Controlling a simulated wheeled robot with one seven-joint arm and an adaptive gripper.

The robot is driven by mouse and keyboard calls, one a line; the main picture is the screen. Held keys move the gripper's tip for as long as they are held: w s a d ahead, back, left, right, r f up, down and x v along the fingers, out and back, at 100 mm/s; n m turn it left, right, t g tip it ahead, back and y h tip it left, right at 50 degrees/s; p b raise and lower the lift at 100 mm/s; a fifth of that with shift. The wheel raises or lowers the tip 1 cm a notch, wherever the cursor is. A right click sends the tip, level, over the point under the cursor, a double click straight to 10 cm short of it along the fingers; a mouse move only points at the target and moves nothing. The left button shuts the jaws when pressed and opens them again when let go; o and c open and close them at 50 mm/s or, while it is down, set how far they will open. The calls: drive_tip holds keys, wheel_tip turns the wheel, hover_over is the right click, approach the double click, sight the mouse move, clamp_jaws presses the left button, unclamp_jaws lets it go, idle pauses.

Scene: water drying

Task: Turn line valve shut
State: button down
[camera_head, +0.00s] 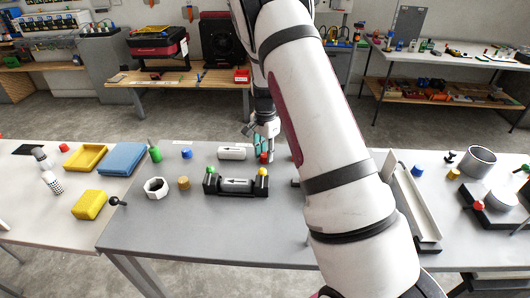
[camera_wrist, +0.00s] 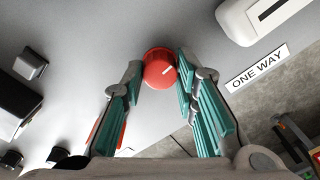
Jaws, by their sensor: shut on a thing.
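A round red knob or cap (camera_wrist: 159,68) with a short white line on top sits between the fingertips of my gripper (camera_wrist: 160,82) in the wrist view. The gripper is shut on it, with a teal-padded finger on each side. In the head view the red knob (camera_head: 264,157) shows small below my gripper (camera_head: 263,150), over the grey table. A black holder (camera_head: 211,184) with a green and a yellow knob carries a pale cylinder (camera_head: 236,185) marked with an arrow. What lies under the red knob is hidden.
Another pale arrow-marked cylinder (camera_head: 232,153) lies just left of my gripper. A "ONE WAY" label (camera_wrist: 257,68) shows in the wrist view. A white hex nut (camera_head: 156,187), brass piece (camera_head: 183,183) and blue cap (camera_head: 187,153) stand further left. A metal channel (camera_head: 411,202) lies to the right.

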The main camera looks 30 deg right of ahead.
drive_tip(key=n+b, duration=0.1)
drive_tip(key=n, duration=0.3)
drive_tip(key=n+b, duration=0.1)
drive_tip(key=n, duration=0.3)
drive_tip(key=shift+n, duration=0.3)
drive_tip(key=n, duration=0.4)
drive_tip(key=shift+n, duration=0.3)
drive_tip(key=n, duration=0.4)
drive_tip(key=shift+n, duration=0.3)
drive_tip(key=c, duration=1.3)
unclamp_jaws()
